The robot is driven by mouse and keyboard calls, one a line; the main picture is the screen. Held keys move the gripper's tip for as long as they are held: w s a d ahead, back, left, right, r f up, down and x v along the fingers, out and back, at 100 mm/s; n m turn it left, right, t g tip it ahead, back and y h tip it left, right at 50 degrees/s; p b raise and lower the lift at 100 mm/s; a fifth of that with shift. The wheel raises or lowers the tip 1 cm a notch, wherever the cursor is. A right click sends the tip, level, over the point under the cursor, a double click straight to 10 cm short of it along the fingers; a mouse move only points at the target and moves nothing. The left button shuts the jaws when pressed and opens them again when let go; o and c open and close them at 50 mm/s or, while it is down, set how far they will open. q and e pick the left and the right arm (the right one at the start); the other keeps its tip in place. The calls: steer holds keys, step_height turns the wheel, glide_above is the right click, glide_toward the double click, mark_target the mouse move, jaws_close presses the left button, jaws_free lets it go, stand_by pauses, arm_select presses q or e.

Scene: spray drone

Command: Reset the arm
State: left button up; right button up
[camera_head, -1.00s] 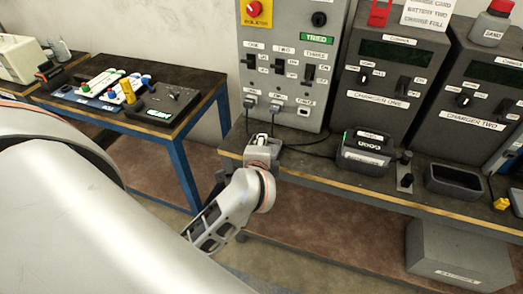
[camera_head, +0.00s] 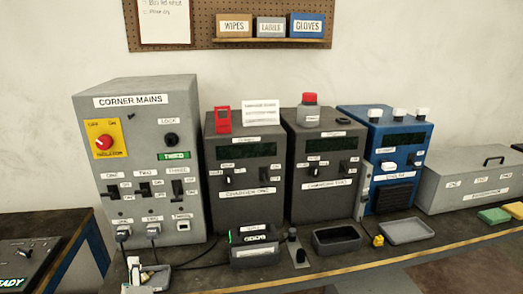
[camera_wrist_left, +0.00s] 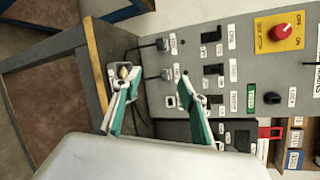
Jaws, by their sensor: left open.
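My left gripper (camera_wrist_left: 157,78) shows in the left wrist view. Its two teal-padded fingers are apart, with nothing held between them. Beyond the fingers are the bench edge and the lower front of the grey corner mains cabinet (camera_wrist_left: 185,45). A small grey holder (camera_wrist_left: 120,78) with a pale piece in it lies behind the upper part of one finger. In the head view this holder (camera_head: 153,281) stands at the bench's front, below the cabinet (camera_head: 85,140). I cannot make out my left gripper clearly in the head view. My right gripper is not in view.
Charger one (camera_head: 235,205), charger two (camera_head: 300,207) and a blue unit (camera_head: 370,135) stand along the wall. A black battery-like block (camera_head: 254,257), an empty black tray (camera_head: 336,240) and a grey tray (camera_head: 405,231) lie in front. Cables run behind the holder.

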arm_select(q)
step_height(320, 180, up, 6)
steer(key=s+d+m+t, duration=0.15)
steer(key=m+t, duration=0.45)
steer(key=m, duration=1)
steer(key=s+d+f+m+h, duration=0.2)
steer(key=d+f+m+h, duration=0.45)
steer(key=m, duration=0.75)
steer(key=s+d+f+m+h, duration=0.1)
steer(key=d+f+m+h, duration=0.5)
steer(key=m, duration=0.8)
steer(key=s+f+m+g, duration=0.3)
steer(key=s+f+m, duration=0.2)
steer(key=f+m, duration=0.3)
steer(key=s+f+m+g+y, duration=0.1)
steer(key=s+f+m+g, duration=0.3)
steer(key=f+m, duration=0.4)
step_height(320, 180, down, 3)
steer(key=shift+s+f, duration=0.1)
steer(key=shift+s, duration=0.7)
